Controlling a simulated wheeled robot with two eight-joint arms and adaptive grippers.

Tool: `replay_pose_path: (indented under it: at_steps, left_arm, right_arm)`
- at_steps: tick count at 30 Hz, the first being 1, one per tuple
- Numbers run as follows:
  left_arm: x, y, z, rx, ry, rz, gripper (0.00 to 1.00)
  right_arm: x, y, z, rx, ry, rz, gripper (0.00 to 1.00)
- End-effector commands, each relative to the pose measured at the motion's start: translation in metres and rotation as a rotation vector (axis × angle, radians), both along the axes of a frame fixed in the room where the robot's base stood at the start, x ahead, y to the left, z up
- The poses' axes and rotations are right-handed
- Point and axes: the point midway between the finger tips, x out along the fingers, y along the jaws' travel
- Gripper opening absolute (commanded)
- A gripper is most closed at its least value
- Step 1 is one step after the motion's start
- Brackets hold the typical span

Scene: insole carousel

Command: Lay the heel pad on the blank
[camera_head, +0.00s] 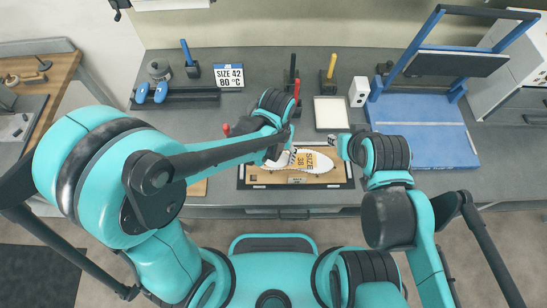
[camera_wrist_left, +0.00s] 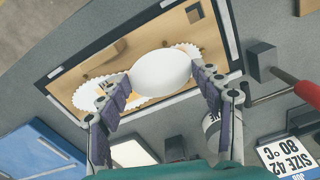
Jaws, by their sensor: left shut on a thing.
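The heel pad (camera_wrist_left: 160,72) is a smooth white oval. My left gripper (camera_wrist_left: 161,76) is shut on it, with one finger at each side, in the left wrist view. The white blank (camera_wrist_left: 87,97) has a jagged edge and lies on a wooden board (camera_wrist_left: 120,52); the pad covers its middle from this camera. I cannot tell whether the pad touches it. In the head view the blank (camera_head: 325,161) is partly hidden by my left arm and bears orange "SIZE 38" lettering. My right gripper (camera_head: 340,143) is near the board's upper right; its fingers are unclear.
The board has a dark frame (camera_head: 352,172). Behind it stand a white tray (camera_head: 331,113), tool holders (camera_head: 328,84) and a "SIZE 42 80 °C" sign (camera_head: 229,76). A blue press-like stand (camera_head: 425,145) is at right. The grey bench front below the board is clear.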

Motion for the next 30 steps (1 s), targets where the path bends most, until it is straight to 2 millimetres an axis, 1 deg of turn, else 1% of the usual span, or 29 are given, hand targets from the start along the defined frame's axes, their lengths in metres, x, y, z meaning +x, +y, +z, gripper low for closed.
replay_pose_path:
  at_steps: [1, 3, 6, 10, 15, 17, 24, 29, 30]
  left_arm:
    - [0.009, 0.004, -0.008, 0.0, 0.0, 0.005, 0.54]
    - [0.018, 0.008, -0.013, 0.0, 0.0, 0.003, 0.54]
    - [0.025, 0.011, -0.017, 0.0, 0.0, 0.0, 0.54]
    - [0.026, 0.012, -0.024, 0.0, 0.0, -0.001, 0.54]
    - [0.026, 0.011, -0.051, 0.0, 0.0, -0.002, 0.54]
    - [0.026, 0.011, -0.057, 0.0, 0.0, -0.002, 0.54]
    - [0.026, 0.011, -0.057, 0.0, 0.0, -0.001, 0.54]
    - [0.026, 0.011, -0.062, 0.0, 0.0, -0.001, 0.54]
    - [0.026, 0.011, -0.06, 0.0, 0.0, -0.001, 0.76]
  right_arm:
    - [0.0, 0.0, -0.004, 0.0, 0.0, 0.0, 0.33]
    - [0.0, 0.0, -0.006, 0.0, 0.0, 0.0, 0.33]
    - [0.0, 0.0, -0.007, 0.0, 0.0, 0.0, 0.33]
    - [0.0, 0.0, -0.01, 0.0, 0.0, 0.0, 0.33]
    - [0.0, 0.0, -0.02, 0.0, 0.0, 0.0, 0.33]
    - [0.0, 0.0, -0.022, 0.0, 0.0, 0.0, 0.33]
    - [0.0, 0.0, -0.021, 0.0, 0.0, 0.0, 0.33]
    - [0.0, 0.0, -0.026, 0.0, 0.0, 0.0, 0.33]
    - [0.0, 0.0, -0.025, 0.0, 0.0, 0.0, 0.33]
